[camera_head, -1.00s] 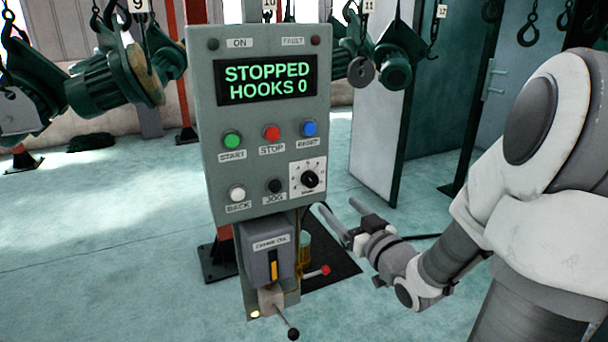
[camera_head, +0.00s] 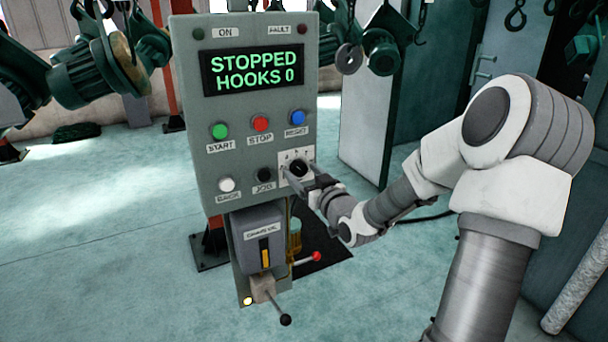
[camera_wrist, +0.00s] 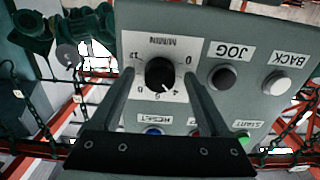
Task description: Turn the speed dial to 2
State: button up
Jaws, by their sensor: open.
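The speed dial is a round black knob (camera_head: 299,168) on a white scale plate at the lower right of the grey control panel (camera_head: 212,115). In the wrist view, which is upside down, the dial (camera_wrist: 160,73) sits between my fingers, with a gap on each side. Its white pointer mark points down and right in that view, near the 4. My gripper (camera_wrist: 159,78) is open and empty, its two fingers straddling the dial. In the head view my gripper (camera_head: 303,180) partly covers the plate's lower edge. Whether the fingertips touch the plate I cannot tell.
The black JOG button (camera_head: 264,174) and white BACK button (camera_head: 227,184) are left of the dial. The blue RESET button (camera_head: 297,117) is above it. The display (camera_head: 253,75) reads STOPPED HOOKS 0. A grey box (camera_head: 258,236) and levers are below.

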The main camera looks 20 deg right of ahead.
grip_shut()
dwell(0.3)
jog(key=shift+f+b, duration=0.1)
jog(key=shift+b, duration=0.3)
jog(key=shift+f+n+b, duration=0.1)
jog(key=shift+n+b, duration=0.6)
jog(key=n+b, duration=0.3)
jog(key=b, duration=0.1)
jog(key=n+b, duration=0.2)
jog(key=b, duration=0.1)
jog(key=shift+n+b, duration=0.6)
jog(key=shift+n, duration=0.1)
jog(key=shift+r, duration=0.25)
